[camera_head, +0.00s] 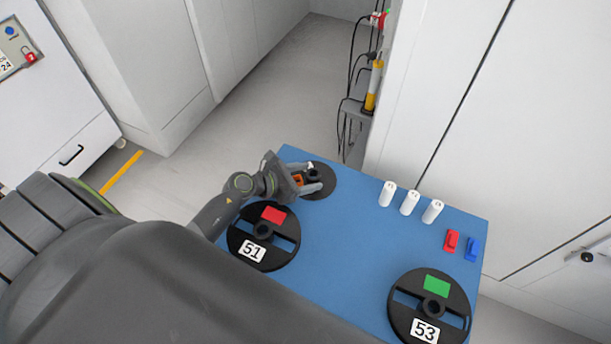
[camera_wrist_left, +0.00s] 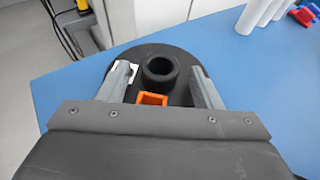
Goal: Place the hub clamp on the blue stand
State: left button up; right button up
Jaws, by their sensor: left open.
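What looks like the hub clamp is a small black round piece with a raised hollow hub (camera_head: 313,175) and an orange bracket (camera_head: 298,180). It rests on the far left of the blue stand's flat top (camera_head: 345,230). In the left wrist view the hollow hub (camera_wrist_left: 160,68) and orange bracket (camera_wrist_left: 152,99) show between my fingers. My left gripper (camera_head: 312,178) is open, its fingers on either side of the hub, low over the black disc (camera_wrist_left: 185,95). I cannot tell whether the fingers touch it. My right gripper is not in view.
A black reel marked 51 (camera_head: 285,250) with a red label and one marked 53 (camera_head: 458,307) with a green label lie on the blue top. White cylinders (camera_head: 410,202), a red block (camera_head: 452,241) and a blue block (camera_head: 472,249) stand at right. The middle is clear.

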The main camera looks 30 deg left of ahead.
pick_arm(q)
jog(key=shift+r, duration=0.25)
jog(key=b+v, duration=0.1)
jog(key=v, duration=0.9)
jog(key=shift+s+a+f, duration=0.1)
jog(key=shift+s+a, duration=0.05)
jog(key=shift+a, duration=0.05)
jog(key=shift+b+v, duration=0.3)
jog(key=shift+v, duration=0.5)
